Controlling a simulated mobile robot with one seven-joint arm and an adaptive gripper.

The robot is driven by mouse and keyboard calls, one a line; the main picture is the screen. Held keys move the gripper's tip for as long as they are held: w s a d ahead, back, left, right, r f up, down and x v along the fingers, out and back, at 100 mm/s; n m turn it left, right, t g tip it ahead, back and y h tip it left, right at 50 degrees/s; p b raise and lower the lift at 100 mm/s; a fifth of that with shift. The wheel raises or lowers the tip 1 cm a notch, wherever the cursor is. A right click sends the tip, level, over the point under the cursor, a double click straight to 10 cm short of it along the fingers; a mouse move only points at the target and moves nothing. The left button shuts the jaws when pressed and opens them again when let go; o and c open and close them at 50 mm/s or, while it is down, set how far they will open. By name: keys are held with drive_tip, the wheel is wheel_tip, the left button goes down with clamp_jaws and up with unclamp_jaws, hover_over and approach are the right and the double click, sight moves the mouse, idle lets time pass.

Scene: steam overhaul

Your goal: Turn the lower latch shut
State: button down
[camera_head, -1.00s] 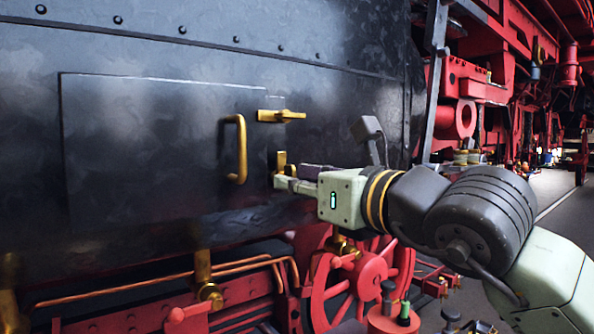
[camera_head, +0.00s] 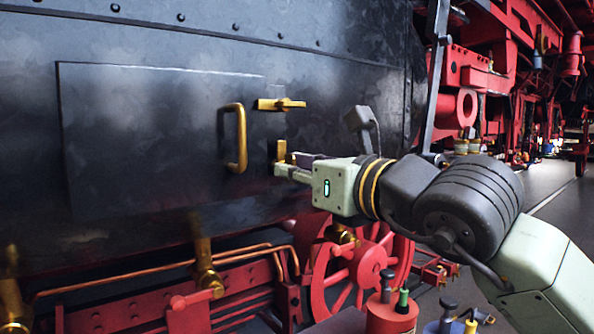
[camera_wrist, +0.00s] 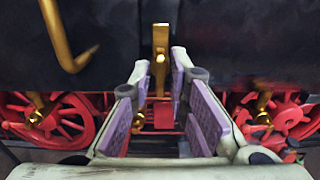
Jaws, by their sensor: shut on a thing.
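The lower latch (camera_head: 281,151) is a small brass piece at the right edge of the dark panel door (camera_head: 150,140). Its visible part stands upright; its lower part is hidden behind my fingers. My gripper (camera_head: 287,168) reaches it from the right and is shut on it. In the wrist view the brass latch (camera_wrist: 160,42) runs down between the purple-padded fingers of my gripper (camera_wrist: 159,72). The upper latch (camera_head: 280,104) is brass and lies horizontal across the door's edge.
A brass handle (camera_head: 240,138) stands out from the door left of the latches. Copper pipes (camera_head: 150,280) and red wheels (camera_head: 355,270) lie below. A grey bar (camera_head: 434,80) rises to the right. Open floor (camera_head: 560,195) shows at far right.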

drive_tip(key=shift+f+n+b, duration=0.1)
drive_tip(key=shift+n+b, duration=0.2)
drive_tip(key=shift+b, duration=0.15)
drive_tip(key=shift+d+n+b, duration=0.1)
drive_tip(key=shift+n+b, duration=3.4)
drive_tip(key=shift+n, duration=5.1)
drive_tip(key=shift+r, duration=0.2)
drive_tip(key=c, duration=1.8)
unclamp_jaws()
drive_tip(key=shift+o, duration=0.2)
